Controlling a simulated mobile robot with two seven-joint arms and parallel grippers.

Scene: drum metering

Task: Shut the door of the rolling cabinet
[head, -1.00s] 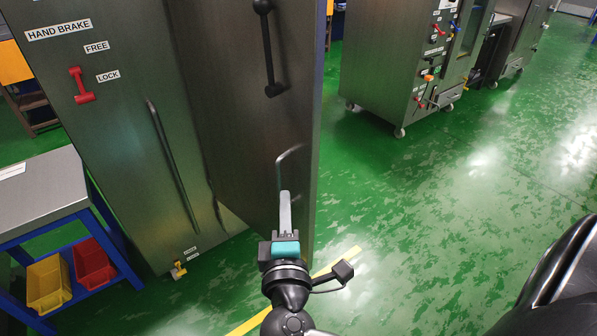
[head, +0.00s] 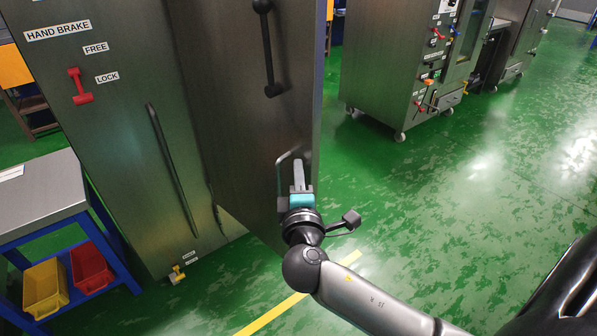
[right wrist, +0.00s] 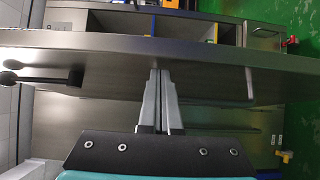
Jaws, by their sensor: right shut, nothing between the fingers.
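The rolling cabinet (head: 125,200) is a tall grey metal body on the left of the head view. Its door (head: 225,110) stands open, its free edge sticking out over the floor. The door bears a black bar handle (head: 268,50) and a grey bent handle (head: 281,180) lower down. My right gripper (head: 298,163) is shut and empty at the door's face, beside the bent handle. In the right wrist view, the shut fingers (right wrist: 157,73) point at the door (right wrist: 110,52), between the two handles; I cannot tell whether they touch it. My left gripper is not in view.
A blue-framed table (head: 40,195) with a yellow bin (head: 46,287) and a red bin (head: 91,266) stands at the left. A red hand brake lever (head: 79,87) is on the cabinet. Another wheeled machine (head: 385,75) stands beyond. Green floor (head: 450,190) is free at right.

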